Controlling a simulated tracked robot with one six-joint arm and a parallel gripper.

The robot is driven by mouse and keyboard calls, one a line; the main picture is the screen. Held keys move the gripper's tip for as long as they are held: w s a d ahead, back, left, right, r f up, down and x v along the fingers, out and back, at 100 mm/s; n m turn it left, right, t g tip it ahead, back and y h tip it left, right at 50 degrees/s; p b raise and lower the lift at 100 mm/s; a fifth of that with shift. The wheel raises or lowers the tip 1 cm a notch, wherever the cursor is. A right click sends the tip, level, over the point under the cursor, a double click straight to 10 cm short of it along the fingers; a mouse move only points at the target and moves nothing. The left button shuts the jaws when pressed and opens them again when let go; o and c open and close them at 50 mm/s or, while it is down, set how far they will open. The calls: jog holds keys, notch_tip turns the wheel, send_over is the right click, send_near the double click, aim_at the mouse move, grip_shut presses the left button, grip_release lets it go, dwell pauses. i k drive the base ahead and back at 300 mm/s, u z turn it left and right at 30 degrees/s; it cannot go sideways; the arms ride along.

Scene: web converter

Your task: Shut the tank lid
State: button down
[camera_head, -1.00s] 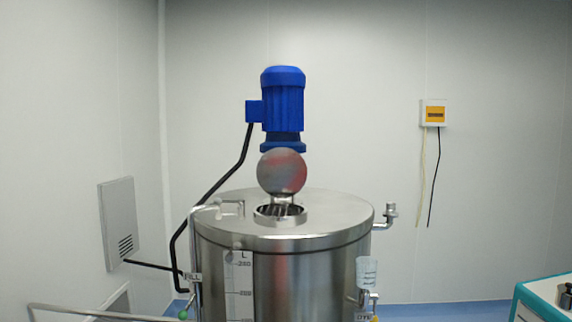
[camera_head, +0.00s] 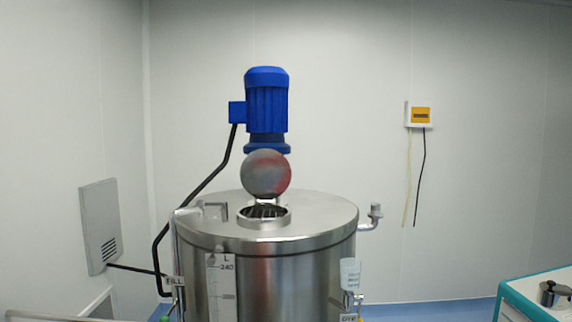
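A large stainless steel tank (camera_head: 310,215) stands in the middle of the head camera view. On its top is a round opening with a raised rim (camera_head: 264,222), and a dark grate shows inside it. The round lid (camera_head: 265,175) stands upright behind the opening, its shiny face towards me, so the opening is uncovered. A blue motor (camera_head: 266,108) rises behind the lid. My gripper is not in this view.
A bent pipe (camera_head: 190,211) with a handle is on the tank's left, and a pipe fitting (camera_head: 374,216) juts out on its right. A clear cup (camera_head: 350,273) hangs at the tank's front right. A teal-edged white machine (camera_head: 530,298) stands at lower right.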

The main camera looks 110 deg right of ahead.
aim_at(266, 174)
jog(key=u, duration=0.1)
jog(key=k, duration=2.45)
jog(key=z, duration=2.05)
